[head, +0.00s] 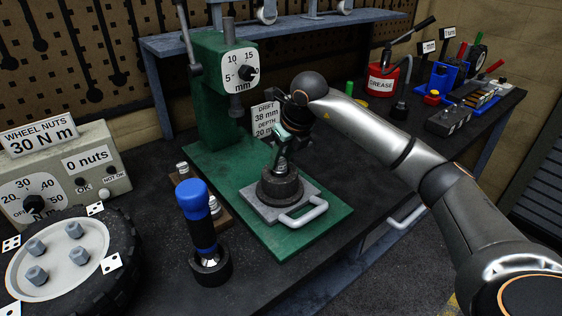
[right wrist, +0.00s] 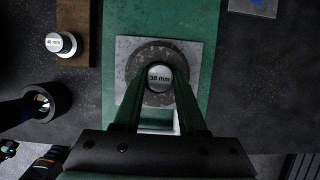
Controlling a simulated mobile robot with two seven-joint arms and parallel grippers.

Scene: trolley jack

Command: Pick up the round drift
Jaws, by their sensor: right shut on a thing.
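The round drift is a bright metal cylinder marked "38 mm" (right wrist: 160,77). It stands over the middle of a dark round ring (head: 280,189), which also shows in the right wrist view (right wrist: 137,90). My right gripper (head: 281,150) is shut on the drift, with its green fingers (right wrist: 160,90) on either side of it. The ring rests on a grey plate with a pale handle (head: 305,213), on the green press base. I cannot tell how far the drift sits inside the ring.
The green press (head: 212,80) stands behind, its ram near my right gripper. A wooden holder (right wrist: 72,20) with metal drifts is left of the plate. A blue-handled tool (head: 197,215) stands front left. A wheel (head: 75,265) lies further left. A sign (head: 265,119) reads "DRIFT 38 mm".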

